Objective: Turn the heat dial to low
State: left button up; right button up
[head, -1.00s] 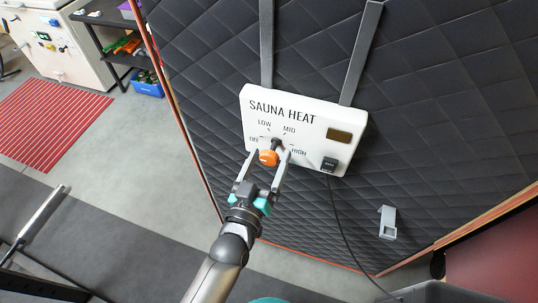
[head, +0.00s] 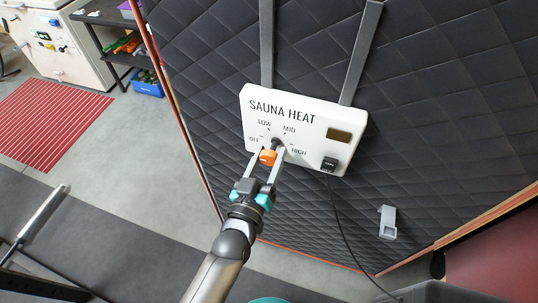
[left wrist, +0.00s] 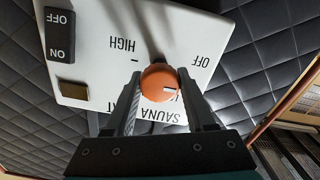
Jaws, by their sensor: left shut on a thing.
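The white SAUNA HEAT panel (head: 304,112) hangs on a black quilted wall, with the marks OFF, LOW, MID and HIGH around its dial. The orange dial knob (head: 267,157) sits at the panel's lower left on a dark shaft. It also shows in the left wrist view (left wrist: 159,84), with a small white mark on its face. My left gripper (head: 269,154) is shut on the knob, one finger on each side. The fingers hide part of the dial, and I cannot tell which label it points to. My right gripper is not in view.
A black rocker switch (head: 328,164) sits on the panel's lower right, with a cable hanging below it. A grey bracket (head: 388,222) is fixed lower on the wall. A shelf with a blue bin (head: 147,83) stands at the back left.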

pick_arm(q)
grip_shut()
jog(key=shift+m, duration=0.3)
jog(key=shift+m+p, duration=0.7)
jog(key=shift+m, duration=0.2)
jog(key=m+p, duration=0.1)
jog(key=m, duration=0.1)
jog(key=shift+m, duration=0.3)
jog(key=m, duration=0.3)
jog(key=shift+p, duration=0.4)
jog(key=shift+m, duration=1.9)
